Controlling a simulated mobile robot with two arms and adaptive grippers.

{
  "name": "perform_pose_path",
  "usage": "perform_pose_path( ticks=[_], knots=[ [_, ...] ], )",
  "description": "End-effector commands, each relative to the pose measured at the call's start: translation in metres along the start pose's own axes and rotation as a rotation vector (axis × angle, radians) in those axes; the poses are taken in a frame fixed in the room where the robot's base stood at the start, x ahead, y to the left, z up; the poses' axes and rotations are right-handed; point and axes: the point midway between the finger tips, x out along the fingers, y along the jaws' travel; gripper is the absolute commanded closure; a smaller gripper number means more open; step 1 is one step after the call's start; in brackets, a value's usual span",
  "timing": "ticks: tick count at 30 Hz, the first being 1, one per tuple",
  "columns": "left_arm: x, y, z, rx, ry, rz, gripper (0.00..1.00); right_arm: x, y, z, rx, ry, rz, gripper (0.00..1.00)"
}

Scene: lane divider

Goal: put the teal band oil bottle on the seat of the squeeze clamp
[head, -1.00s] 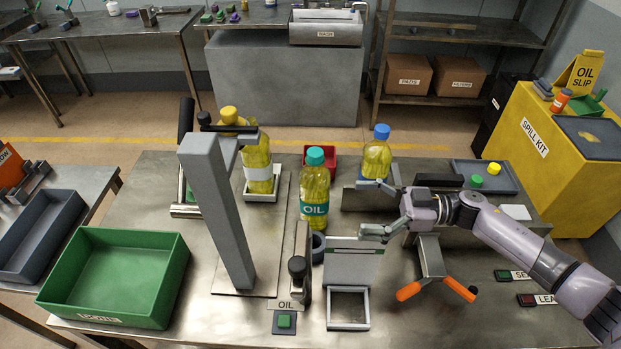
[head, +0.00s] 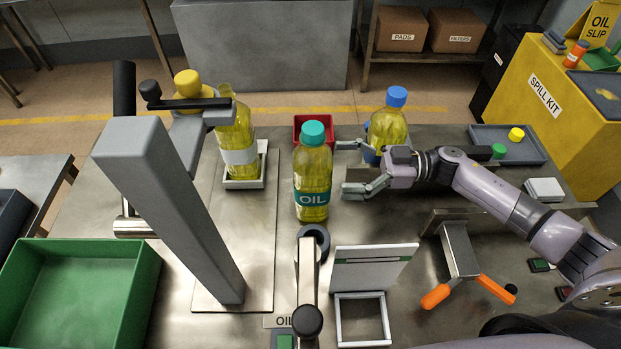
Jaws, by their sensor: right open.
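The teal band oil bottle (head: 312,178) has a teal cap and a teal OIL label and stands upright on the steel table. My right gripper (head: 346,168) is open and empty just to the right of it, with its fingers pointing left toward the bottle. My left gripper is not in view.
A blue-capped bottle (head: 388,122) stands behind my right gripper. A bottle with a white band (head: 237,140) sits in a white tray beside a grey post (head: 175,205). A black-knobbed lever (head: 307,290) and a white frame (head: 362,320) are in front. A green bin (head: 75,300) is left.

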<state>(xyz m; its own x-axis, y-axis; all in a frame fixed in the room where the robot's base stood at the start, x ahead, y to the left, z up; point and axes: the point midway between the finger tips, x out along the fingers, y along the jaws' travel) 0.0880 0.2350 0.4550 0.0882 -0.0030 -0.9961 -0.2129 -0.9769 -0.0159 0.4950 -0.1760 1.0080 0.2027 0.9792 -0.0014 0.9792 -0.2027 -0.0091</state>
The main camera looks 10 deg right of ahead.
Motion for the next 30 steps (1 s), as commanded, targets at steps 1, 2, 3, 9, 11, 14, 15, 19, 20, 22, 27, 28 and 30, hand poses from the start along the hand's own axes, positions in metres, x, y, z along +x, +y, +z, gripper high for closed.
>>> perform_pose_path(
  ticks=[1,2,3,9,11,14,15,19,20,22,27,28,30],
  knots=[
    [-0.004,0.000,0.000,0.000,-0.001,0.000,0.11,0.006,0.001,-0.004,-0.006,0.003,0.000,0.10],
    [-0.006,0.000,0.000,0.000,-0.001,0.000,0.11,0.008,0.001,-0.004,-0.006,0.003,0.000,0.10],
    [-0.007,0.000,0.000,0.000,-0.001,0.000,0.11,0.011,0.001,-0.005,-0.006,0.003,0.000,0.10],
    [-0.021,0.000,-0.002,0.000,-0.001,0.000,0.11,0.045,0.001,-0.007,-0.005,0.005,-0.001,0.10],
    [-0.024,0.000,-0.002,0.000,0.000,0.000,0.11,0.053,0.001,-0.006,-0.004,0.004,0.000,0.10],
    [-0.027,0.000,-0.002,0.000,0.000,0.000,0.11,0.064,0.001,-0.004,-0.005,0.002,0.000,0.10],
    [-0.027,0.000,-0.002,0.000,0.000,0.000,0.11,0.066,0.001,-0.004,-0.005,0.002,0.000,0.10],
    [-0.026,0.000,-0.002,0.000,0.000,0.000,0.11,0.068,0.001,-0.002,-0.006,0.001,0.001,0.10],
    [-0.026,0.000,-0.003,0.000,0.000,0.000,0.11,0.068,0.001,-0.002,-0.006,0.001,0.001,0.10],
    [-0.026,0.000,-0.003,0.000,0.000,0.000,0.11,0.068,0.001,-0.002,-0.006,0.001,0.001,0.10],
    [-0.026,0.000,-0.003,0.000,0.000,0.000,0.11,0.068,0.001,-0.002,-0.006,0.001,0.001,0.19],
    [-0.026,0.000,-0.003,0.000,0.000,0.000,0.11,0.068,0.001,-0.002,-0.006,0.001,0.001,0.21],
    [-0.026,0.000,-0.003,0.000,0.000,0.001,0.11,0.068,0.001,-0.002,-0.005,0.001,0.001,0.26]
  ],
)
